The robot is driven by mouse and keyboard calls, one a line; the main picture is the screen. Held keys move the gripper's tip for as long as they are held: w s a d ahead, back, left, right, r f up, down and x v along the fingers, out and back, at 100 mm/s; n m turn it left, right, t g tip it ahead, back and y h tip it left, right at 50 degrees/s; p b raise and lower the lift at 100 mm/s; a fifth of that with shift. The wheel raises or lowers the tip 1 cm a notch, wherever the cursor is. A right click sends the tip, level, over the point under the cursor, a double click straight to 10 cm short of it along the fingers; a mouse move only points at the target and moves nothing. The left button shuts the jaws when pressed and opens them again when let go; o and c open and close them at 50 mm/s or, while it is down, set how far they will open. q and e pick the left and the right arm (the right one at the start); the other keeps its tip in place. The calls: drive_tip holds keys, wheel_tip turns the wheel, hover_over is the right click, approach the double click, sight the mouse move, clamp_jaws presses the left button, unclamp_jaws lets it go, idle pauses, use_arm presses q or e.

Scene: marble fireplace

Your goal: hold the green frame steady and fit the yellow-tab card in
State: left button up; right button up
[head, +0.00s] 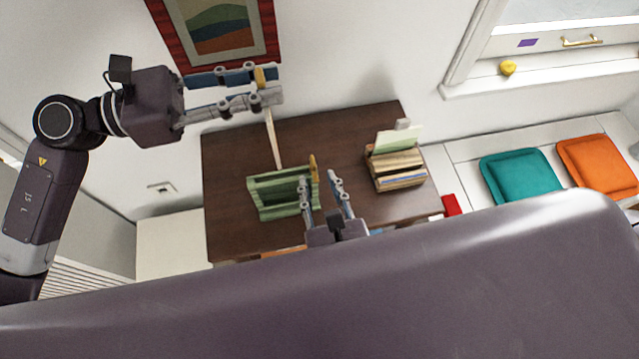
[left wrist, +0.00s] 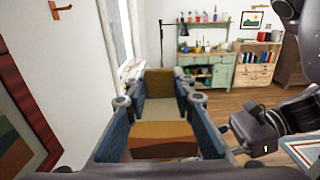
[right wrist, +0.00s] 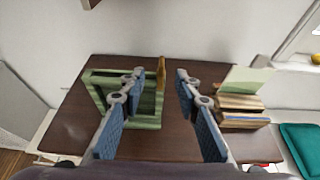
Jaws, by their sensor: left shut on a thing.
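The green frame (head: 285,192) stands on the dark table, with an upright orange-yellow piece (head: 313,166) at its right side. It also shows in the right wrist view (right wrist: 148,122). My left gripper (head: 268,86) is shut on the card with the yellow tab (head: 261,78), high above the table's back left. The card hangs down nearly edge-on as a pale strip (head: 273,140), behind and above the frame. Its yellow-brown face shows between the fingers in the left wrist view (left wrist: 160,138). My right gripper (head: 320,180) is open at the frame's right side; contact cannot be told.
A wooden holder (head: 398,180) with several cards, one pale green, stands on the table (head: 232,150) right of the right gripper. A red-framed picture (head: 272,30) hangs close behind the left gripper. Teal (head: 520,178) and orange (head: 597,163) cushions lie on the bench at right.

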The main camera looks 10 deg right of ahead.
sight(315, 169)
drive_tip(key=shift+w+d, duration=0.1)
drive_tip(key=shift+w, duration=0.35)
use_arm(q)
drive_tip(key=shift+d, duration=0.1)
use_arm(e)
drive_tip(key=x, duration=0.6)
drive_tip(key=shift+w+f, duration=0.15)
drive_tip(key=shift+f, duration=0.1)
clamp_jaws()
unclamp_jaws()
